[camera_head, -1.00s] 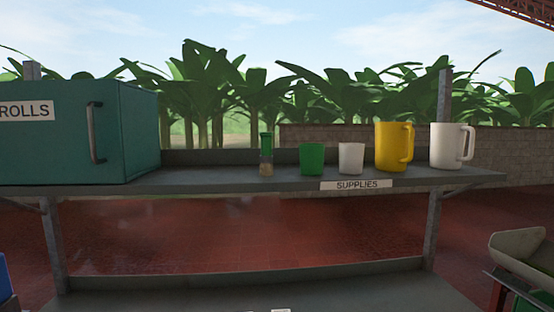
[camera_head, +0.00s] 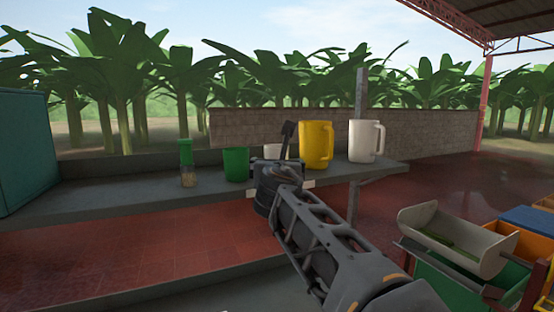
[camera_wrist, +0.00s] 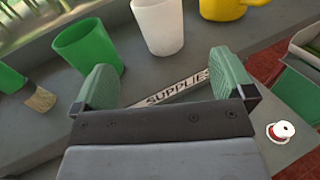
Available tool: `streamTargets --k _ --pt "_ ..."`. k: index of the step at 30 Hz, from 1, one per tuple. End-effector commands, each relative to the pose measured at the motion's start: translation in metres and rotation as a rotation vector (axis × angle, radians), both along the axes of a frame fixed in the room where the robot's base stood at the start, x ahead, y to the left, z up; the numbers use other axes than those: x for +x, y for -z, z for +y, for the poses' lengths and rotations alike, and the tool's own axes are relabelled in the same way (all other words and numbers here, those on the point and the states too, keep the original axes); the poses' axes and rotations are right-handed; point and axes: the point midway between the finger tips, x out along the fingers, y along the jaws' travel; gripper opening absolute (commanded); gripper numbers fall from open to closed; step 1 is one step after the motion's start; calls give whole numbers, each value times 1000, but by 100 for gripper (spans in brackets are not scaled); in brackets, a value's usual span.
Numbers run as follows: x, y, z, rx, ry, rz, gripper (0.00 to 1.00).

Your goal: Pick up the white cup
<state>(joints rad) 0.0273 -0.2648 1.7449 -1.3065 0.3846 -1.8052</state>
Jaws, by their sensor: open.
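The white cup (camera_wrist: 159,26) stands upright on the shelf in the wrist view, just beyond my gripper and slightly above the gap between its fingers. In the head view only the rim part of the white cup (camera_head: 273,151) shows; my arm hides the rest. My gripper (camera_wrist: 165,84) is open, with its two green finger pads apart and nothing between them. The pads lie above the shelf's front edge, short of the cup. In the head view my gripper (camera_head: 286,150) is at the shelf, in front of the cup.
A green cup (camera_head: 236,164) stands left of the white cup, a yellow pitcher (camera_head: 316,145) right of it, and a white pitcher (camera_head: 364,141) farther right.

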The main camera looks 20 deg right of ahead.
Motion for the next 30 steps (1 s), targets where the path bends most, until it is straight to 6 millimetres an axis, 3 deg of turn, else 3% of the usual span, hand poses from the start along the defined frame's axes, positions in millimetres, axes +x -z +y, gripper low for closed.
streamTargets --k 12,21,30 --pt "63 -6 -27 -49 -1 7 100" --pt "80 -5 -34 -47 -2 6 100" --pt "116 -5 -48 -46 0 6 100"
